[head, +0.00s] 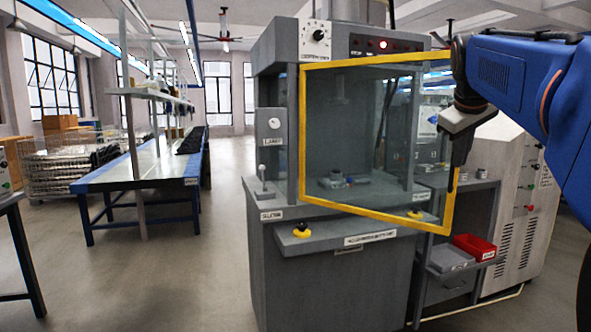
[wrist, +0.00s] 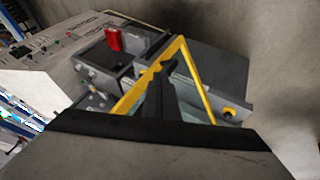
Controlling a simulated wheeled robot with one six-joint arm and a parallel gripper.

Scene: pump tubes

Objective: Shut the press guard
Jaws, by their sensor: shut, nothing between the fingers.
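The press guard (head: 303,130) is a clear panel in a yellow frame on the front of the grey press (head: 283,240). It stands ajar, with its left edge at the press and its right edge swung out toward me. My gripper (head: 453,185) is shut and empty, pointing down at the guard's right edge. In the wrist view the shut fingertips (wrist: 157,68) lie close to the yellow frame (wrist: 206,97). I cannot tell whether they touch it. The press bed with a small fixture (head: 345,181) shows through the panel.
A shelf unit with a red bin (head: 474,246) and a grey bin (head: 447,258) stands right of the press. A front ledge with yellow buttons (head: 302,231) juts out below the guard. A blue workbench (head: 137,165) is at left. The floor between is clear.

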